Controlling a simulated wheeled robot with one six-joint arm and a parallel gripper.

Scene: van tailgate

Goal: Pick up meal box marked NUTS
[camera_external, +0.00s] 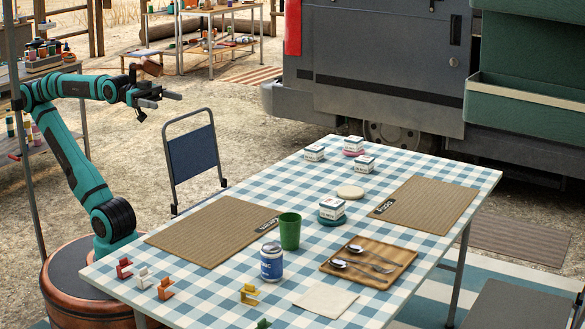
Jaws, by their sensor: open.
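Several small white meal boxes with dark lettering stand on the table with the blue-and-white checked cloth (240,285). Three stand together near the far edge: a left box (314,153), a back box (353,144) on a pink-red disc, and a front right box (364,164). Another meal box (332,208) stands on a teal disc near the middle. The lettering is too small to read, so I cannot tell which is marked NUTS. My gripper (170,97) is open and empty, raised left of the table, well away from the boxes.
A cream disc (350,192) lies bare. A green cup (289,231), a blue can (271,262) and a wooden tray with cutlery (368,261) stand nearer the front. Two woven mats (213,232) (430,205) lie flat. A blue folding chair (192,155) stands beside the table.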

